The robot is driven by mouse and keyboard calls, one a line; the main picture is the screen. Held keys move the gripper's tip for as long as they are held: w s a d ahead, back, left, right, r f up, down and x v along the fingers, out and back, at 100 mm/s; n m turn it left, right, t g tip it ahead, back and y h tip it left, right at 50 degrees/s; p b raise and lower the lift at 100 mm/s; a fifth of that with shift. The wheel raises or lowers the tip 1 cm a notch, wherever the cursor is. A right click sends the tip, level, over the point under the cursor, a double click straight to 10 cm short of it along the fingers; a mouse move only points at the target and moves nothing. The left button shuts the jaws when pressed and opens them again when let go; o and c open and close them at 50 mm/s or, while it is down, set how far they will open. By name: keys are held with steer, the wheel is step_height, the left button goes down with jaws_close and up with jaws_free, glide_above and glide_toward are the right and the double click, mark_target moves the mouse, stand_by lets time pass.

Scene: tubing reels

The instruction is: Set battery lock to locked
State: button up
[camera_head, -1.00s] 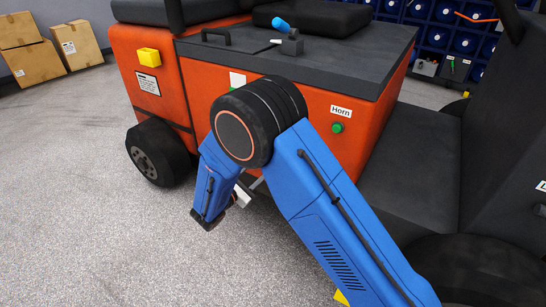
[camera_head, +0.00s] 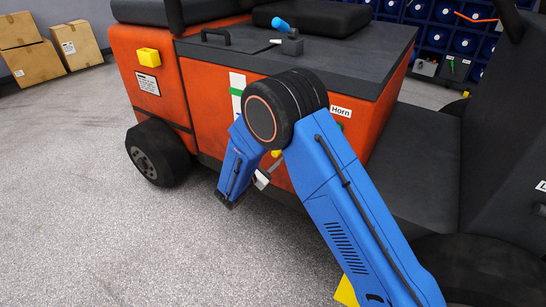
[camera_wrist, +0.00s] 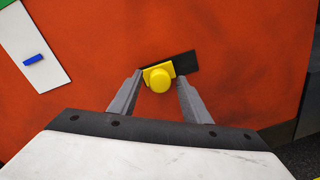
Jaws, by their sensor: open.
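In the wrist view a yellow knob (camera_wrist: 160,79) on a yellow base sits on the orange vehicle side, with a dark bar (camera_wrist: 185,63) running up to the right behind it. No label beside it is readable, so I cannot tell whether it is the battery lock. My gripper (camera_wrist: 160,82) is open, with one grey finger on each side of the knob. I cannot tell whether the fingers touch it. In the head view my arm hides most of this area.
A white panel (camera_wrist: 38,62) with a blue tab and a green end is to the left in the wrist view. The orange vehicle (camera_head: 208,85) has a Horn label (camera_head: 341,111) to the right of my arm. Grey floor (camera_head: 90,220) is clear at left.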

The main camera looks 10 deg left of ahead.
jaws_close()
steer(key=shift+s+d, duration=0.35)
steer(key=shift+d, duration=0.3)
steer(key=shift+s+d, duration=0.3)
steer(key=shift+d, duration=0.35)
steer(key=shift+s+d, duration=0.35)
steer(key=shift+d, duration=0.3)
jaws_free()
steer(key=shift+s, duration=0.1)
steer(key=v, duration=1.7)
steer(key=shift+s, duration=0.15)
